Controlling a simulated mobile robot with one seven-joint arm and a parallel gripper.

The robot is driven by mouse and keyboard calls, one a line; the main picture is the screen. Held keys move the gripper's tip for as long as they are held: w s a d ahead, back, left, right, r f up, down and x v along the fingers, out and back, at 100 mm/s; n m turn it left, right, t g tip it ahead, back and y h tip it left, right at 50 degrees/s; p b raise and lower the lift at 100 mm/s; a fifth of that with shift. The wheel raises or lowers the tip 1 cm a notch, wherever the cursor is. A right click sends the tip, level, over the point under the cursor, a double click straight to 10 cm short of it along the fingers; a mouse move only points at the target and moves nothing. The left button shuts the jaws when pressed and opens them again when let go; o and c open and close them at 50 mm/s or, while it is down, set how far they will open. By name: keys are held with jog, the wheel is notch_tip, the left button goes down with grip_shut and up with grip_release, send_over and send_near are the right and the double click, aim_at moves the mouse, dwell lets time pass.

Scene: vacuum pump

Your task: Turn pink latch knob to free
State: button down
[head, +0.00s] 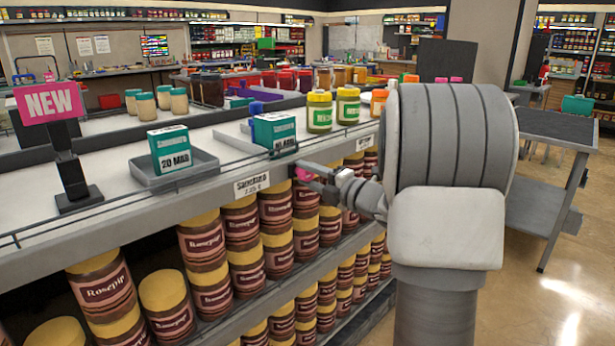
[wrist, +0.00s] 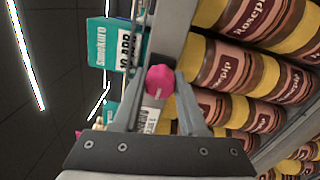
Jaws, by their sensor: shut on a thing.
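The pink latch knob (head: 303,174) is at the front edge of the shelf top, just below a teal box (head: 274,133). In the wrist view the knob (wrist: 160,81) is round, with a pale line on its face. My gripper (head: 300,172) reaches it from the right. In the wrist view, its two grey fingers (wrist: 163,84) lie on either side of the knob, shut on it. The latch behind the knob is mostly hidden by the knob and fingers.
The shelf top (head: 110,180) also holds a grey tray (head: 205,172) with a teal box (head: 170,150) and green-labelled jars (head: 320,112). Rosepip jars (head: 208,242) fill the shelves below. A pink NEW sign (head: 50,103) stands at left.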

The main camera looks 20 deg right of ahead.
dwell(0.4)
jog(key=shift+c, duration=2.2)
grip_release()
jog(key=p+v, duration=0.3)
jog(key=v, duration=1.4)
jog(key=shift+s, duration=0.25)
jog(key=shift+d, duration=0.1)
